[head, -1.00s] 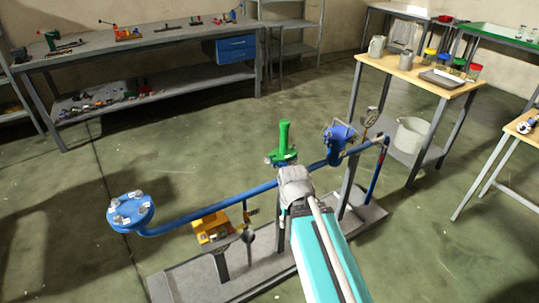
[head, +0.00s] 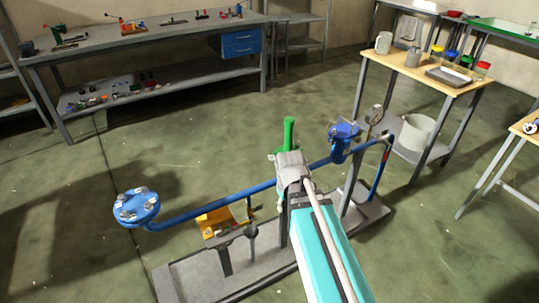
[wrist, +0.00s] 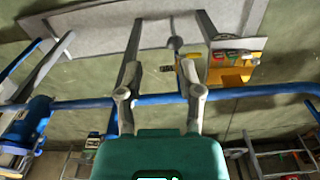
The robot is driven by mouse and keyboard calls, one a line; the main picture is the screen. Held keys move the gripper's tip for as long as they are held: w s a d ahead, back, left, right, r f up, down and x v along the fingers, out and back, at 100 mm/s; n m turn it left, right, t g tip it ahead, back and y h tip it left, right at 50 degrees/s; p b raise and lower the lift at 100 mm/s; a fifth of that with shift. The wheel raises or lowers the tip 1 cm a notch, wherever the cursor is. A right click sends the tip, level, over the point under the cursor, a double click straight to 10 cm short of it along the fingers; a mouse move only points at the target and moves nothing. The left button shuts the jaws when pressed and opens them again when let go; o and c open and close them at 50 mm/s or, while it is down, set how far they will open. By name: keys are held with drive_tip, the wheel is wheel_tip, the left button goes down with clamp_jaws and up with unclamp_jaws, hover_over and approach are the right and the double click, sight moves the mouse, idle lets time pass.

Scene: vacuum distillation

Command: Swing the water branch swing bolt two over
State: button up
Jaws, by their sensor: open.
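The blue water pipe (head: 215,205) runs from a round blue flange (head: 137,212) at the left to a blue body (head: 343,137) at the right. Several grey bolts (head: 125,212) sit around the flange; I cannot tell which is number two. My gripper (wrist: 160,68) is open and empty in the wrist view, with the blue pipe (wrist: 255,91) crossing behind its fingers. In the head view my wrist is over the middle of the pipe, by the green handle (head: 289,133), and hides the fingers. The gripper is well apart from the flange.
A grey stand (head: 190,280) carries the pipe, with a yellow box (head: 214,222) under it. A gauge (head: 376,113) stands near the right end. A wooden-topped table (head: 420,68) and a white bucket (head: 415,132) stand at the right. The floor left of the flange is clear.

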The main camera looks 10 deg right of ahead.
sight(270, 157)
drive_tip(key=w+r+n+t+p, duration=0.1)
drive_tip(key=w+r+n+p, duration=0.4)
drive_tip(key=w, duration=0.5)
drive_tip(key=w+r+n+t+p, duration=0.1)
drive_tip(key=w+r+n+p, duration=0.5)
drive_tip(key=w+n, duration=0.4)
drive_tip(key=shift+w+a+r+n+t, duration=0.2)
drive_tip(key=shift+w+r+n+t, duration=0.15)
drive_tip(key=shift+w+r, duration=0.45)
drive_tip(key=shift+f, duration=0.2)
drive_tip(key=b+x, duration=1.3)
drive_tip(key=shift+w+a+f, duration=0.1)
drive_tip(key=shift+f, duration=0.1)
clamp_jaws()
